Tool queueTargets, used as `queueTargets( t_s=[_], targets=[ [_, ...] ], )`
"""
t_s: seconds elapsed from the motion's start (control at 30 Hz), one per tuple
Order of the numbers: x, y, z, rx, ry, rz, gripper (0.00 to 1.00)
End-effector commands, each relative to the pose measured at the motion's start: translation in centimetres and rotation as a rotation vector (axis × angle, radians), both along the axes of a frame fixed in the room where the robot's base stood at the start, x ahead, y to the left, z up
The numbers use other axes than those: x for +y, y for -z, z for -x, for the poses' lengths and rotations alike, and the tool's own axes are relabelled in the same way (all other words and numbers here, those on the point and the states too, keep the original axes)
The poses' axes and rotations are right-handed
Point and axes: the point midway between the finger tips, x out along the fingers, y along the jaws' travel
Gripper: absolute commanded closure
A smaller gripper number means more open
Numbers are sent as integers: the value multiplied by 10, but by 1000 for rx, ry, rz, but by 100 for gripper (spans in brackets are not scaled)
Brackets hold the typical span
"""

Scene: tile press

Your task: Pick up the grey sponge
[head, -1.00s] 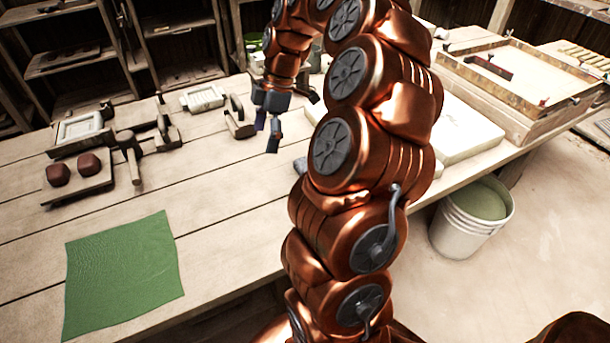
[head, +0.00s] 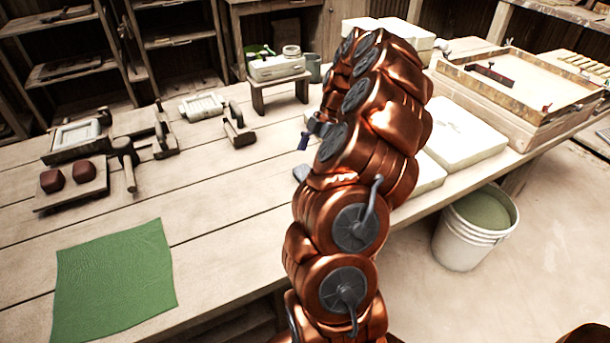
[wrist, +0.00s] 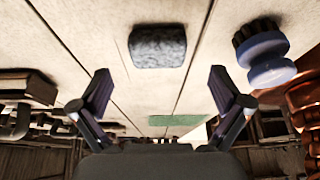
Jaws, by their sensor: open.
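The grey sponge (wrist: 158,47) lies on the wooden table, a dark speckled block with rounded edges. In the wrist view it is just beyond the fingertips and roughly between their lines. In the head view only a small grey part of the sponge (head: 299,173) shows beside my arm; the rest is hidden. My gripper (wrist: 160,73) is open and empty, its two fingers wide apart. In the head view my gripper (head: 305,139) is mostly hidden behind my arm, a little beyond the sponge.
A blue brush (wrist: 264,55) with dark bristles stands right of the sponge in the wrist view. A green cloth (head: 115,280) lies at the table's front left. Wooden tools and a small bench (head: 279,82) stand farther back; white slabs (head: 462,135) lie right.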

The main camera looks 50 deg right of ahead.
Motion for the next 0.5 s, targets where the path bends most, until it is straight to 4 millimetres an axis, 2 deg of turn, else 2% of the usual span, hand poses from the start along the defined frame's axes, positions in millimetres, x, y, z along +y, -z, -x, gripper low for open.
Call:
queueTargets(
  t_s=[0.33, 0.5],
  targets=[
    [16, 34, -7, 1, -1, 0, 0],
    [20, 44, -8, 0, -1, -1, 0]
  ],
)
